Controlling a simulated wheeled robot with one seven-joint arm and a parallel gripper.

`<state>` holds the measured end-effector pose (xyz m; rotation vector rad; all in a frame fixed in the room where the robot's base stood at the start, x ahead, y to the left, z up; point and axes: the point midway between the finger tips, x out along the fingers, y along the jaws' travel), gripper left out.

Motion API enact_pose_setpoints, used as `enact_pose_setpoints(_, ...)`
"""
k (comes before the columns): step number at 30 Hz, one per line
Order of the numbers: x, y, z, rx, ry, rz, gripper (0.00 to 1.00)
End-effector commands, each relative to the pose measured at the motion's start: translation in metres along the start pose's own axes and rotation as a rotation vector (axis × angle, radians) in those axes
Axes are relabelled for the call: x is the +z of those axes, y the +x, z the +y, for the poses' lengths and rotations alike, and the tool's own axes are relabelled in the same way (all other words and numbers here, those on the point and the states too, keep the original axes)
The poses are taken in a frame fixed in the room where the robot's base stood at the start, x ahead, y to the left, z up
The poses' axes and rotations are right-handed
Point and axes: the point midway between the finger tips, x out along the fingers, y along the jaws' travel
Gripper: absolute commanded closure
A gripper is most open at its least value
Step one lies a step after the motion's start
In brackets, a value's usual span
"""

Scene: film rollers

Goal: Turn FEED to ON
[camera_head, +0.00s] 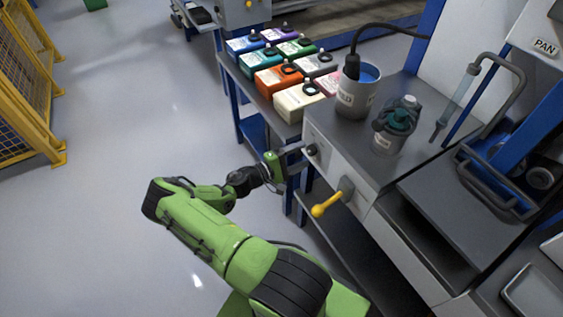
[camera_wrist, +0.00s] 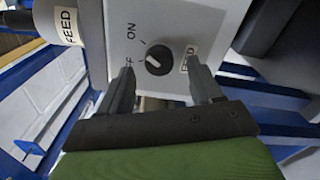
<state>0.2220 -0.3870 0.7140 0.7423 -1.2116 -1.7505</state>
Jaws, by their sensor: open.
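The FEED knob (camera_wrist: 158,60) is a small round black dial with a pale mark, on a light grey panel (camera_wrist: 178,22). ON is printed above it in the wrist view and OFF to its left, partly hidden by a finger. The pale mark appears to lie toward the OFF side. A FEED label to the right is partly covered by the other finger. My gripper (camera_wrist: 162,72) is open, with one finger on either side of the knob and nothing held. In the head view my gripper (camera_head: 292,160) is at the panel's left end, close to the knob (camera_head: 311,150).
A yellow-handled lever (camera_head: 326,205) sticks out of the same panel to the right. Several coloured containers (camera_head: 277,80) stand on the side table behind.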

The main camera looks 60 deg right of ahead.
Motion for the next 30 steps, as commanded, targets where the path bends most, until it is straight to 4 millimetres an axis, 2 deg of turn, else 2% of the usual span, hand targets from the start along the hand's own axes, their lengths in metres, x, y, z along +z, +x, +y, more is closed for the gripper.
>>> enact_pose_setpoints(3,-0.001,-0.035,0.003,0.0,-0.001,0.009,0.35)
enact_pose_setpoints(9,-0.001,-0.092,0.002,-0.001,0.001,0.008,0.35)
enact_pose_setpoints(13,0.0,-0.119,0.002,0.0,0.002,0.005,0.35)
enact_pose_setpoints(18,0.0,-0.135,0.0,-0.001,0.0,0.002,0.35)
enact_pose_setpoints(30,0.0,-0.135,0.0,-0.001,0.0,0.0,0.35)
